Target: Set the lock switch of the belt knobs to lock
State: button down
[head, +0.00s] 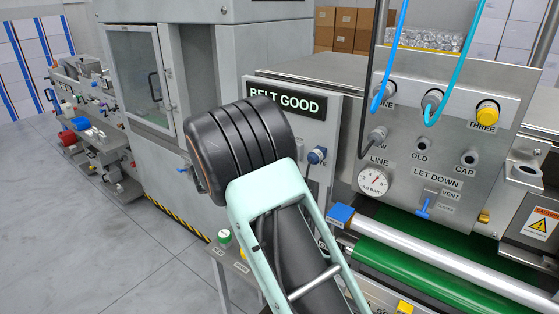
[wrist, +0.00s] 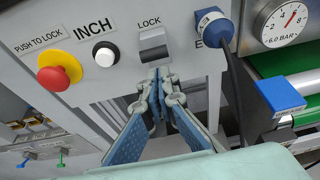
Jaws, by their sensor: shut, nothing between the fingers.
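The lock switch (wrist: 153,46), a grey rocker under a LOCK label, is on a light panel at the upper middle of the wrist view. My gripper (wrist: 158,76) is shut and empty. Its fingertips are just below the switch's lower edge; I cannot tell whether they touch it. In the head view my arm hides the gripper and the switch, in front of the panel marked BELT GOOD (head: 318,106).
Left of the switch are a white INCH button (wrist: 105,54) and a red push-to-lock button (wrist: 59,72). Right of it is a blue plug (wrist: 213,27) with a cable. A gauge (head: 373,181) and a green belt (head: 430,262) lie further right.

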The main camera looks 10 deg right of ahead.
jog(key=f+b+v, duration=0.1)
jog(key=v, duration=1)
jog(key=shift+a+f+b, duration=0.2)
jog(key=shift+f+b, duration=0.1)
jog(key=shift+f, duration=0.1)
jog(key=shift+s+d, duration=0.1)
jog(key=shift+s, duration=0.1)
